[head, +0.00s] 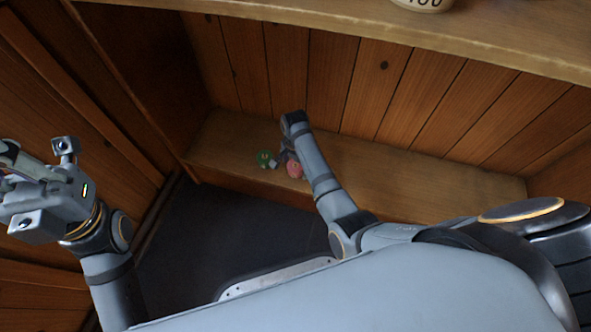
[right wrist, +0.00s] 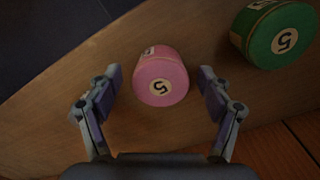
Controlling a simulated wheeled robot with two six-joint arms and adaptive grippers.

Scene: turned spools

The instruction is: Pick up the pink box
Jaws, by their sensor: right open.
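The pink box (right wrist: 160,72) is a small round can shape with a pale disc marked 5 on its end. In the head view the pink box (head: 294,170) is on the low wooden shelf, partly covered by my right arm. My right gripper (right wrist: 158,84) is open, with one finger on each side of the pink box and a visible gap at both sides. In the head view my right gripper (head: 284,155) is mostly hidden behind its wrist. My left gripper (head: 22,190) is raised at the left edge, far from the box; its fingers are unclear.
A green round box (right wrist: 275,35) marked 5 stands close to the pink one; it also shows in the head view (head: 264,158). The low shelf (head: 400,183) is clear to the right. An upper shelf (head: 330,24) overhangs, with a pale container (head: 422,4) on it.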

